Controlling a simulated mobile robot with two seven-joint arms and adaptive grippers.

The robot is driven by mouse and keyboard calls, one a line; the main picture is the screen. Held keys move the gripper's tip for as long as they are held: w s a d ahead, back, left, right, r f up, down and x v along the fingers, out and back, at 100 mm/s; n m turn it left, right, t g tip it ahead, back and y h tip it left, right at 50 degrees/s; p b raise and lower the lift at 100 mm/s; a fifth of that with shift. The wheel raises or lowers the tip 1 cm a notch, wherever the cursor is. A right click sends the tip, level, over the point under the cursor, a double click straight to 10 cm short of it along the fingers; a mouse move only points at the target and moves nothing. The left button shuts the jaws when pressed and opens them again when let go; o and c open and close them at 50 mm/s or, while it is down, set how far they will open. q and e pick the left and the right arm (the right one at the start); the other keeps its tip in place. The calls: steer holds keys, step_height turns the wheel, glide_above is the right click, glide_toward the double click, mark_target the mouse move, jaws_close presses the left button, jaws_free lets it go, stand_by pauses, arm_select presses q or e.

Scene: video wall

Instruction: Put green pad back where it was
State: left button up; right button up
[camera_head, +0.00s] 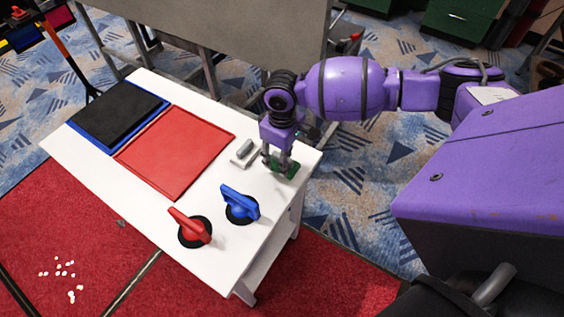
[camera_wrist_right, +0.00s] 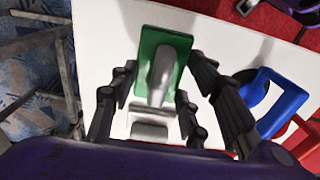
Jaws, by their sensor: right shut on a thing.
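The green pad (camera_head: 291,168) is at the right edge of the white table (camera_head: 225,257), under my right gripper (camera_head: 279,160). In the right wrist view the green pad (camera_wrist_right: 176,43) shows as a flat green plate with a grey handle (camera_wrist_right: 162,75) on top. My right gripper (camera_wrist_right: 158,88) points down with its fingers on both sides of the handle and is shut on it. I cannot tell whether the pad touches the table. My left gripper is not in view.
A pale block with a grey handle (camera_head: 243,151) lies left of the green pad. A red tray (camera_head: 175,152) and a black pad on blue (camera_head: 118,113) lie further left. Blue (camera_head: 240,201) and red (camera_head: 190,225) knobs stand in front.

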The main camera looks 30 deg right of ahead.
step_height(320, 180, down, 3)
steer(key=shift+d+r, duration=0.1)
steer(key=shift+f, duration=0.25)
steer(key=shift+c, duration=1.3)
steer(key=o, duration=1.5)
steer(key=shift+c, duration=0.2)
steer(key=shift+r, duration=0.25)
step_height(320, 180, up, 12)
steer(key=shift+f+p, duration=0.15)
steer(key=shift+p, duration=0.2)
steer(key=shift+s+f, duration=0.1)
